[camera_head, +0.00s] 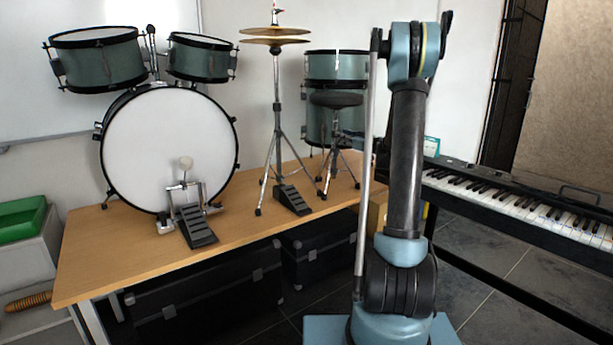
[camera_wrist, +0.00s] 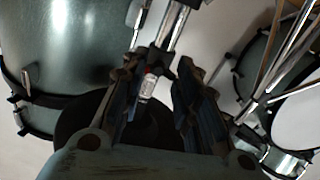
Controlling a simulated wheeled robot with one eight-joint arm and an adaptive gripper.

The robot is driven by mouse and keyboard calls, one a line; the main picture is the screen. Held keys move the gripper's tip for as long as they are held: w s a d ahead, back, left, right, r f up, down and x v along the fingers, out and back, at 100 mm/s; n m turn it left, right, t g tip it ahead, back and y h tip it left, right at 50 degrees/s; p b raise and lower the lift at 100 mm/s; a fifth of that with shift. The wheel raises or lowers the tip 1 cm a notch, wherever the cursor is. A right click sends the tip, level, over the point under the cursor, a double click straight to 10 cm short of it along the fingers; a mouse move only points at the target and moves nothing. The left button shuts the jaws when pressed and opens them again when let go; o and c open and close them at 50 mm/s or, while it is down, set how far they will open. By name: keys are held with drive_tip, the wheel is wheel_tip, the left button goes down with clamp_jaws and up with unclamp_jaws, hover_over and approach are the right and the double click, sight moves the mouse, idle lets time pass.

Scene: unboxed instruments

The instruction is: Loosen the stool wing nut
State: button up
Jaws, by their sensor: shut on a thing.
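The stool stands on the wooden table among the drums, its round black seat (camera_head: 336,99) on a post with spread legs. Its wing nut is too small to make out in the head view. In the wrist view the dark seat (camera_wrist: 80,122) lies at the lower left, and a silver post (camera_wrist: 174,27) with a black collar runs up from the fingertips. My gripper (camera_wrist: 160,68) is at that collar, its fingers on either side of a small silver piece with a red mark (camera_wrist: 148,84), seemingly the wing nut. The fingers partly hide it. The head view does not show my gripper.
The bass drum (camera_head: 168,147), hi-hat stand (camera_head: 276,115) and green floor tom (camera_head: 318,127) crowd around the stool on the table (camera_head: 95,246). A keyboard (camera_head: 530,204) stands at the right. The front strip of the table is clear.

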drive_tip(key=shift+w+d, duration=0.15)
drive_tip(key=shift+d, duration=0.15)
drive_tip(key=shift+n, duration=0.6)
drive_tip(key=o, duration=1.2)
drive_tip(key=shift+f, duration=0.1)
drive_tip(key=shift+c, duration=0.2)
drive_tip(key=shift+n, duration=0.3)
drive_tip(key=shift+a, duration=0.15)
drive_tip(key=v, duration=0.6)
